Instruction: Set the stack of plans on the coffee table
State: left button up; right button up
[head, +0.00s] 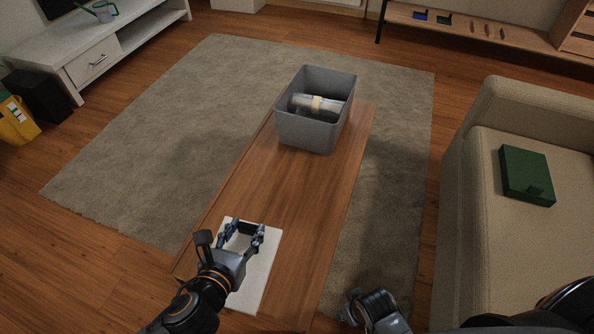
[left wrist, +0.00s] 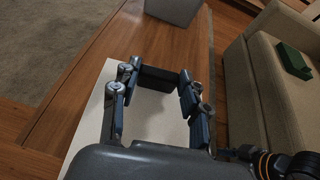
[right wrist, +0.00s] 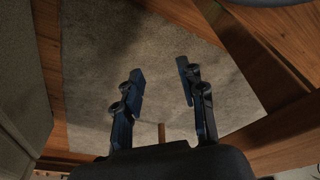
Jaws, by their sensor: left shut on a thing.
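The stack of plans (head: 262,268) is a flat white rectangle at the near end of the wooden coffee table (head: 245,180). It also shows pale beneath the fingers in the left wrist view (left wrist: 92,125). My left gripper (head: 242,229) is over the stack, its fingers apart around a dark bar (left wrist: 158,78) on it, and is shut on it. The stack looks level; I cannot tell whether it touches the tabletop. My right gripper (right wrist: 158,82) is open and empty above the rug, right of the table.
A grey bin (head: 305,133) holding a rolled item (head: 303,103) stands at the table's far end. The tabletop between bin and stack is clear. A beige sofa (head: 505,245) with a green box (head: 526,175) is at right. A grey rug (head: 190,120) lies under the table.

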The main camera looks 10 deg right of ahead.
aim_at(266, 230)
pick_arm(q)
jog(key=d+f, duration=0.1)
jog(key=s+d+f+m+h, duration=0.1)
jog(key=d, duration=0.1)
jog(key=shift+f+g, duration=0.1)
jog(key=shift+g, duration=0.2)
jog(key=w+f+b, duration=0.1)
jog(key=w+f, duration=0.2)
jog(key=w, duration=0.1)
jog(key=w+f+b, duration=0.2)
jog(key=w, duration=0.2)
jog(key=w+f+b, duration=0.2)
jog(key=w+f, duration=0.1)
jog(key=w, duration=0.1)
jog(key=shift+w+d+f, duration=0.15)
jog(key=shift+d+f, duration=0.15)
jog(key=shift+f, duration=0.05)
jog(key=shift+w+f, duration=0.15)
jog(key=shift+w, duration=0.05)
jog(key=shift+w+f, duration=0.15)
jog(key=shift+f, duration=0.05)
notch_tip(266, 230, down, 3)
jog(key=shift+r+b, duration=0.2)
jog(key=shift+b, duration=0.8)
jog(key=shift+f, duration=0.3)
jog(key=shift+w, duration=0.1)
pick_arm(e)
notch_tip(266, 230, up, 15)
jog(key=w+t, duration=0.2)
jog(key=shift+a+f, duration=0.2)
